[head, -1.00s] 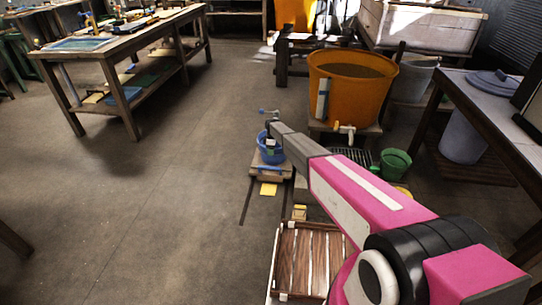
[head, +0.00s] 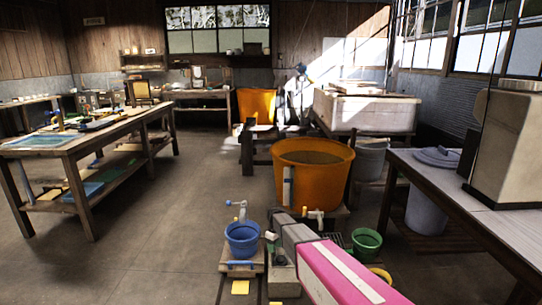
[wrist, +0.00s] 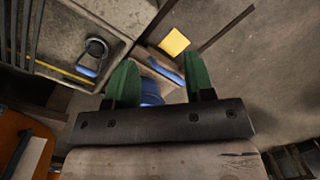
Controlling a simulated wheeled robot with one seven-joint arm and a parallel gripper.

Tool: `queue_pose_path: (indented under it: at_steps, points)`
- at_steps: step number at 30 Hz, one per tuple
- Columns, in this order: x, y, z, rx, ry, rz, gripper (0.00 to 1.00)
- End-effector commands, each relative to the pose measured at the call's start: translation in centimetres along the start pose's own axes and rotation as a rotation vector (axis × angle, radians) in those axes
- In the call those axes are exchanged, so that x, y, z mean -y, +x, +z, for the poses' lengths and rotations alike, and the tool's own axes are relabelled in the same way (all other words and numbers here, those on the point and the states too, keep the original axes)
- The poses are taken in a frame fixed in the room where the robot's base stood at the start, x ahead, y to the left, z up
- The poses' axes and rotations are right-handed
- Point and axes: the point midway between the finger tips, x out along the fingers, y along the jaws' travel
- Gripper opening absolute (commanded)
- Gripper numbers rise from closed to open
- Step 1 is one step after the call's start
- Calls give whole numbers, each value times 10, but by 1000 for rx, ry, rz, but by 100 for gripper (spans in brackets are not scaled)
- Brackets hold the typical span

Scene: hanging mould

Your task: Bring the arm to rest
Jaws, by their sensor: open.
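My gripper (wrist: 159,85) shows in the wrist view as two green fingers spread apart on a dark bar. It is open, and nothing is held between the fingers. Past the fingers lies a blue bucket (wrist: 151,95), partly hidden by the left finger and the bar. In the head view my pink and grey arm reaches from the bottom right toward the blue bucket (head: 242,240), which stands on a small wooden platform. The gripper itself does not show clearly in the head view.
A large orange tub (head: 313,178) stands behind the arm, with a green bucket (head: 366,243) to its right. A long workbench (head: 75,148) is at the left, and a table (head: 470,195) is at the right.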

Motion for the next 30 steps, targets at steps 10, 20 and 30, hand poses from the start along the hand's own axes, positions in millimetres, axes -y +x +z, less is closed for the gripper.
queue_pose_path:
  at_steps: [10,20,30]
  points:
    - [70,-78,193,-48,475,41,48]
    - [131,-123,312,-92,839,64,48]
    - [137,-128,326,-100,904,67,48]
